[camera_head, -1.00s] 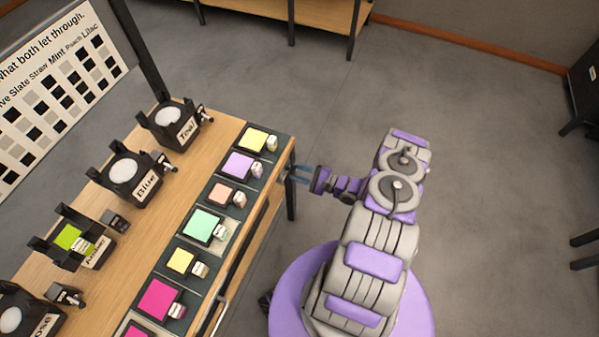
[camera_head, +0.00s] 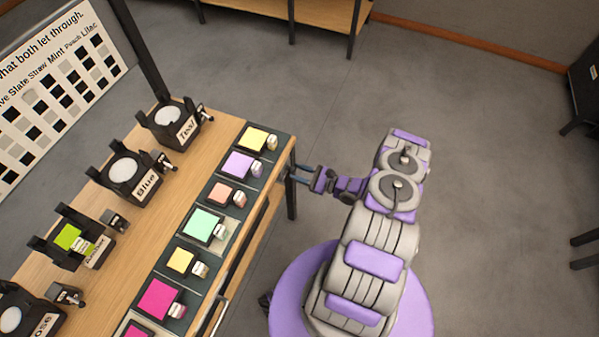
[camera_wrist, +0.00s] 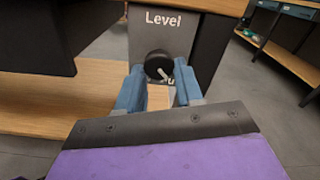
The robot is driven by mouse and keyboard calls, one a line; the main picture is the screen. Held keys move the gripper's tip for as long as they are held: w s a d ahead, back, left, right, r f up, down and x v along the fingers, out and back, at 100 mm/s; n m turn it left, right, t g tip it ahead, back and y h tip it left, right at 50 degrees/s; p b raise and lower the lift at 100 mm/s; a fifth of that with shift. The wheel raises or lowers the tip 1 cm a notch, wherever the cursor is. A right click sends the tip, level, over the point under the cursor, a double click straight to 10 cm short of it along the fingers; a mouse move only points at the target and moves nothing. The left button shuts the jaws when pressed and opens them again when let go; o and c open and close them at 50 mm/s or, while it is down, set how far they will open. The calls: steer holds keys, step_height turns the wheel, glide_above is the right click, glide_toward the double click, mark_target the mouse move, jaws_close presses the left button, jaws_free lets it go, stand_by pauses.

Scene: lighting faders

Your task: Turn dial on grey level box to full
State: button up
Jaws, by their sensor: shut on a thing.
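The grey level box (camera_wrist: 180,30) is in the upper middle of the wrist view, marked "Level", under a wooden edge. Its round black dial (camera_wrist: 156,62) carries a white pointer that slants down to the right. A partly hidden letter shows just right of the dial. My gripper (camera_wrist: 158,70) has its blue fingers on either side of the dial and is shut on it. In the head view my gripper (camera_head: 294,174) reaches the table's right end; the box and dial are not visible there.
The wooden table (camera_head: 165,215) bears several colored squares along its near edge and black lamp holders, including Blue (camera_head: 124,172). A chart board (camera_head: 62,95) stands behind. In the wrist view a dark block (camera_wrist: 40,40) is left of the box.

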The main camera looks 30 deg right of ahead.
steer(key=o, duration=1)
steer(key=shift+d, duration=0.1)
steer(key=p+v, duration=0.3)
steer(key=v, duration=1.4)
steer(key=shift+s+d+p, duration=0.15)
steer(key=shift+s+p, duration=0.05)
steer(key=shift+p, duration=0.2)
